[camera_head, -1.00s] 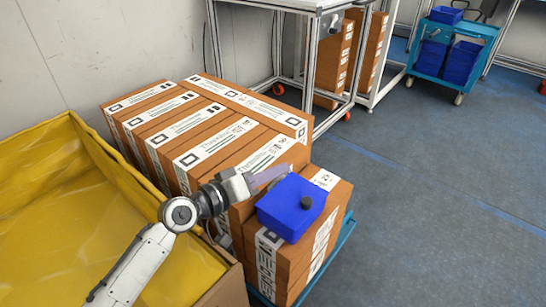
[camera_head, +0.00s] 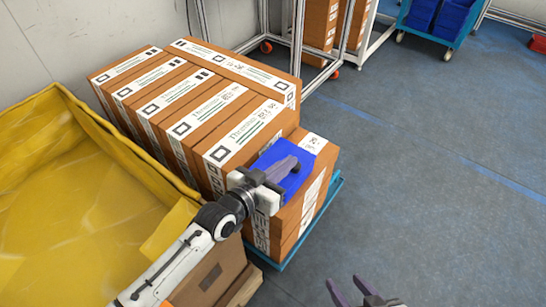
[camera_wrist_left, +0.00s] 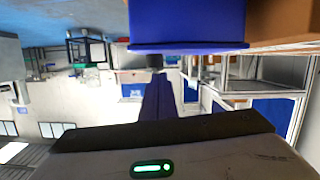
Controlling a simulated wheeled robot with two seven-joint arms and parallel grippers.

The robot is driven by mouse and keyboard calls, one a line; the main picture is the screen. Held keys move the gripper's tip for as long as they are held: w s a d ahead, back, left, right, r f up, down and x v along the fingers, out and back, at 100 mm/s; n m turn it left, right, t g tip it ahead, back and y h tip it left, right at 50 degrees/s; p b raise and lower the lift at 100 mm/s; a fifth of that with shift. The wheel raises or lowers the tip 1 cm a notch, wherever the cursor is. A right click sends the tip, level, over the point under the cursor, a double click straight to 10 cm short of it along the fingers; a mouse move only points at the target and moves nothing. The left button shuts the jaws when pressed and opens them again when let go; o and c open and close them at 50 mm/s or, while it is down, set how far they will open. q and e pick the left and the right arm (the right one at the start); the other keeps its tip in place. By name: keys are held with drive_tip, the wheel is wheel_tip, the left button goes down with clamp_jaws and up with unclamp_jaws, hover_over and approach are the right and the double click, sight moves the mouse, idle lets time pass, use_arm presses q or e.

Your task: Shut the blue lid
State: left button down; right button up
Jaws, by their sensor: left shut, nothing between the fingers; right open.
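The blue box with its blue lid (camera_head: 309,147) sits on the near right cartons in the head view. A dark knob (camera_head: 296,168) stands on the lid. My left gripper (camera_head: 284,165) is shut and empty, reaching across the lid with its tips close to the knob. In the left wrist view the blue box (camera_wrist_left: 188,22) fills the upper middle, and the dark knob (camera_wrist_left: 155,61) shows just beyond my shut fingers (camera_wrist_left: 158,85). I cannot tell whether they touch, or whether the lid is fully down. My right gripper (camera_head: 347,285) is open and empty at the bottom edge.
Brown cartons (camera_head: 185,95) are stacked on a blue pallet base (camera_head: 328,195). A yellow-lined bin (camera_head: 70,190) stands at the left. A metal frame (camera_head: 290,60) is behind. The floor (camera_head: 430,170) at the right is clear.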

use_arm(q)
drive_tip(key=shift+d+f, duration=0.15)
drive_tip(key=shift+f, duration=0.1)
use_arm(e)
drive_tip(key=shift+w+a, duration=0.1)
drive_tip(key=shift+a, duration=0.1)
use_arm(q)
drive_tip(key=shift+s, duration=0.1)
drive_tip(key=shift+r, duration=0.2)
drive_tip(key=r+p, duration=0.4)
drive_tip(key=p, duration=0.1)
drive_tip(key=shift+s+a+r, duration=0.15)
drive_tip(key=shift+s+a, duration=0.1)
drive_tip(key=f+v, duration=0.1)
drive_tip(key=v, duration=0.7)
drive_tip(key=s+a+f+n+g+y+p, duration=0.1)
drive_tip(key=s+a+f+g+y, duration=0.1)
drive_tip(key=s+a+f, duration=0.3)
drive_tip(key=s+a+f+n+g+y+p, duration=0.1)
drive_tip(key=s+a+f+y, duration=0.3)
drive_tip(key=s, duration=0.9)
wheel_tip(320, 180, down, 3)
drive_tip(key=shift+s+a+r+n+g, duration=0.15)
drive_tip(key=shift+a+n+g, duration=0.45)
drive_tip(key=shift+a, duration=0.45)
use_arm(e)
drive_tip(key=r, duration=0.5)
drive_tip(key=shift+s+d, duration=0.2)
drive_tip(key=shift+d, duration=0.1)
